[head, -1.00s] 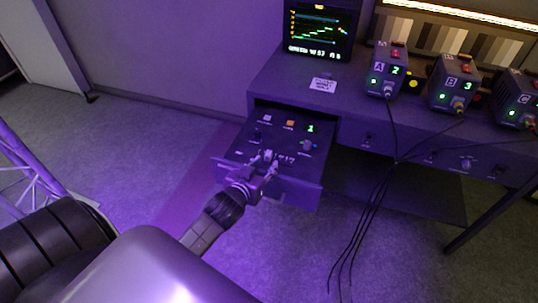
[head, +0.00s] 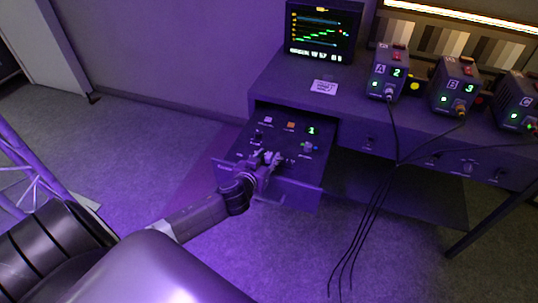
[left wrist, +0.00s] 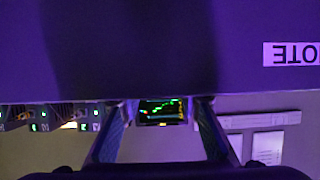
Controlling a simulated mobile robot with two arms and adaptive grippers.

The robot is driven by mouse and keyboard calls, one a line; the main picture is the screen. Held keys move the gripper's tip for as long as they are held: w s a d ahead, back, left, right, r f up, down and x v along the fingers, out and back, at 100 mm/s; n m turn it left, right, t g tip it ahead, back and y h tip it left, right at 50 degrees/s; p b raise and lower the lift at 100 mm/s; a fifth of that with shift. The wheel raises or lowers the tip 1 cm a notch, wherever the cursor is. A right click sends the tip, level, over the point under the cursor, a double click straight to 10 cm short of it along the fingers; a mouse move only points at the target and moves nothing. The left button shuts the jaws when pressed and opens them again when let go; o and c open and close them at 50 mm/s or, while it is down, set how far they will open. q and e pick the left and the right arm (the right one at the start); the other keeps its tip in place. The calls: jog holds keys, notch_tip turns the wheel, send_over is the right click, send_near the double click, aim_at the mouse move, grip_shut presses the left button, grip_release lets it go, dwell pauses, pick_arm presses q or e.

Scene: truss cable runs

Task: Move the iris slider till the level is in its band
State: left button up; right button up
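The pulled-out control panel (head: 238,152) holds small knobs, an orange button (head: 291,125) and a green "1". My left gripper (head: 270,158) is over its front middle part, with its fingers low over the controls. I cannot make out the iris slider there; the gripper covers that part. In the left wrist view the two fingers of my left gripper (left wrist: 162,128) stand apart with nothing seen held between them. The monitor (head: 322,30) shows stepped green traces, cyan lines and a line of white text; it also shows in the left wrist view (left wrist: 161,111). My right gripper is out of view.
The desk (head: 345,108) carries a white note (head: 323,87) and camera boxes A (head: 387,73), B (head: 455,85) and C (head: 517,100). Black cables (head: 372,215) hang to the right of the panel. The floor at the left is open.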

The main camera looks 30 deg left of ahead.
pick_arm(q)
jog(key=shift+x, duration=0.85)
grip_shut()
